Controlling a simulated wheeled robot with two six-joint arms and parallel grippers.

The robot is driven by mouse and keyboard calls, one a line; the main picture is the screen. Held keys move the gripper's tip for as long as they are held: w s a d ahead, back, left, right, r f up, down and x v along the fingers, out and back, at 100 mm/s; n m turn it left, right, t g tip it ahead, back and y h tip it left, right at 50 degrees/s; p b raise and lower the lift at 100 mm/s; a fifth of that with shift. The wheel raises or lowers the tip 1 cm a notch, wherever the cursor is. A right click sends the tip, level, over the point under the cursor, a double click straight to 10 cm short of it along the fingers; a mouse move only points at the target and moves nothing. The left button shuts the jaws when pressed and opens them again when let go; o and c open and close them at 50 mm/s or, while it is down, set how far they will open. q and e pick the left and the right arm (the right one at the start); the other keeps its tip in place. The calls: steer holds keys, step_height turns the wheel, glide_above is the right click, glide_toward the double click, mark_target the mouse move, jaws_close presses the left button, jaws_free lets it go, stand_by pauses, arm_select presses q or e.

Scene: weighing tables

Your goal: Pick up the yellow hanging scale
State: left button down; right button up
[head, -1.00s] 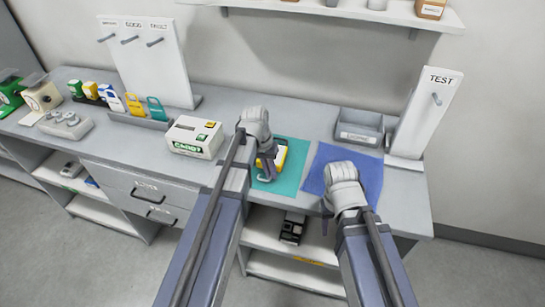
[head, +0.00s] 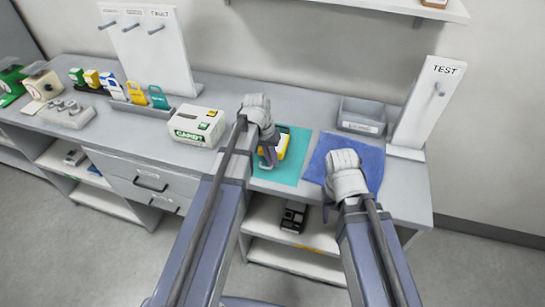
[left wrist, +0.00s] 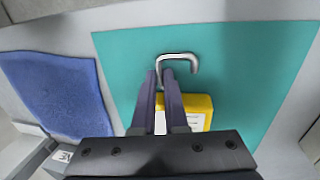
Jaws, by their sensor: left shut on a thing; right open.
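The yellow hanging scale (head: 283,146) is on the teal mat, partly hidden by my left gripper (head: 268,158). I cannot tell whether the scale is clear of the mat. My right gripper (head: 329,208) is open at the front edge of the blue cloth, with its fingers partly hidden.
The teal mat (head: 292,172) and blue cloth (head: 370,160) lie on the bench. A white boxy device (head: 197,126) stands left of the mat. A grey bin (head: 361,116) and the TEST stand (head: 428,105) are behind. Coloured items, including a yellow one (head: 137,93), stand in a rack.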

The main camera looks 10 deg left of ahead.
arm_select(q)
step_height(320, 180, up, 10)
steer(key=p, duration=0.9)
steer(key=shift+f, duration=0.25)
step_height(320, 180, down, 3)
steer(key=b, duration=0.3)
steer(key=shift+f, duration=0.15)
steer(key=shift+d, duration=0.1)
